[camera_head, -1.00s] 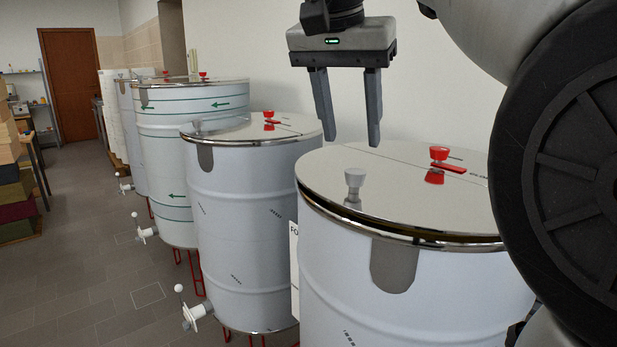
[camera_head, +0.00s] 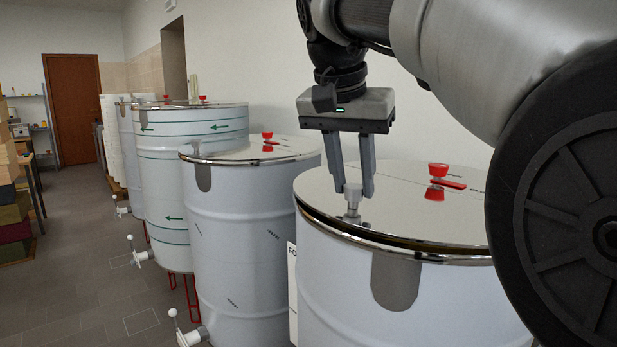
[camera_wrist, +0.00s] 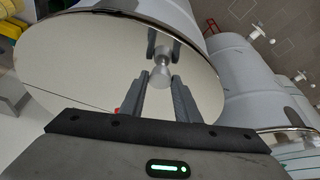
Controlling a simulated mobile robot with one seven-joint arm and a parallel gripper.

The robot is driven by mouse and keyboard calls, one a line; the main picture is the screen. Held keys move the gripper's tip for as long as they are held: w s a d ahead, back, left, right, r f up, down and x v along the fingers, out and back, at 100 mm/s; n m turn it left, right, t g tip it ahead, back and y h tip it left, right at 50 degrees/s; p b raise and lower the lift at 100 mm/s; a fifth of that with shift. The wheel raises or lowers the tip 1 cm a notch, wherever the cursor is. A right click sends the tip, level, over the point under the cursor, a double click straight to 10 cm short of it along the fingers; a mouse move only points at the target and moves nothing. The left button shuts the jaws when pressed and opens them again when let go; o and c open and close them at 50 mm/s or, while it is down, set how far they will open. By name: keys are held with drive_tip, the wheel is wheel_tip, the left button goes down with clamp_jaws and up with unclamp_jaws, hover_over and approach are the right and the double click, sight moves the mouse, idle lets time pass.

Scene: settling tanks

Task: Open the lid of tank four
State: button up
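The nearest tank (camera_head: 330,270) is a steel drum with a shiny, flat, closed lid (camera_head: 400,215). A sign at its left edge (camera_head: 292,290) starts with "FO"; the rest is hidden. A small grey knob (camera_head: 353,191) stands on the lid's near left part, and it also shows in the wrist view (camera_wrist: 160,76). My gripper (camera_head: 353,193) points down with its fingers open, one on each side of the knob. In the wrist view my gripper (camera_wrist: 160,80) shows gaps beside the knob. Contact with the lid cannot be told.
A red knob and red handle (camera_head: 440,178) sit toward the lid's back. A similar tank (camera_head: 240,230) stands close on the left, with more tanks (camera_head: 185,170) behind it. Shelving with boxes (camera_head: 12,200) is at far left. Floor is clear between.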

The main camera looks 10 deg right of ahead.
clamp_jaws()
drive_tip(key=shift+r+p, duration=0.45)
drive_tip(key=shift+p, duration=0.2)
